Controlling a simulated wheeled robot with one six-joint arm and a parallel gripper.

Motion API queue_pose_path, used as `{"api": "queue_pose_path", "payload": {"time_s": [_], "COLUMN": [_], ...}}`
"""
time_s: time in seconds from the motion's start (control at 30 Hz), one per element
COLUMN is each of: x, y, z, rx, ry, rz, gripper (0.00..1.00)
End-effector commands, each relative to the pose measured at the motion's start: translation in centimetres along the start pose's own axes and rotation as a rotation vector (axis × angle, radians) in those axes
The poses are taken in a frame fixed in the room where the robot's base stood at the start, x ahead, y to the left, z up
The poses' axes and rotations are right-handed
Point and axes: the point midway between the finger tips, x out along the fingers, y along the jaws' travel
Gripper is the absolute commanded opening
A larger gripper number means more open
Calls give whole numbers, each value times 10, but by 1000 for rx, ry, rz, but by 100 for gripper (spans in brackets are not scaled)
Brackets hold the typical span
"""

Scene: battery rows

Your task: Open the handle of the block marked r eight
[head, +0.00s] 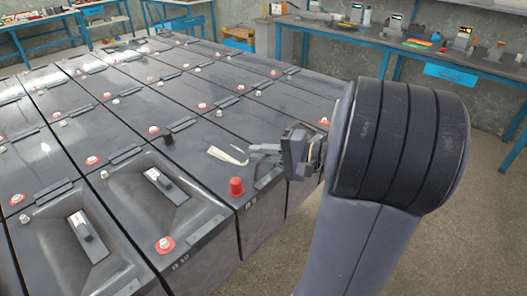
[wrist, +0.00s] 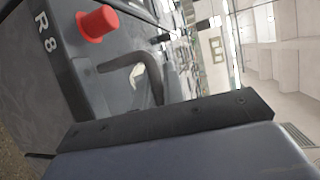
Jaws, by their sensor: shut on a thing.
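The same red cap (head: 237,187) stands on the block in the head view. My gripper (head: 268,152) is low over the block, behind the cap, and shut on the handle. The exact contact is hidden.
Neighbouring blocks carry terminals and handles; one dark handle (head: 166,187) lies in its recess to the left. Pale strips (head: 228,157) lie on the top near my gripper. A blue workbench (head: 440,65) with tools stands behind. Floor (head: 480,220) is clear at the right.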

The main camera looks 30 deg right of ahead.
Motion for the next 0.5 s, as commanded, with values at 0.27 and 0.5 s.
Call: {"api": "queue_pose_path", "payload": {"time_s": [0.27, 0.5], "x": [6, 6], "y": [0, 0], "z": [-2, -2], "rx": [41, 40], "ry": [1, 1], "rz": [98, 97], "gripper": [0, 14]}}
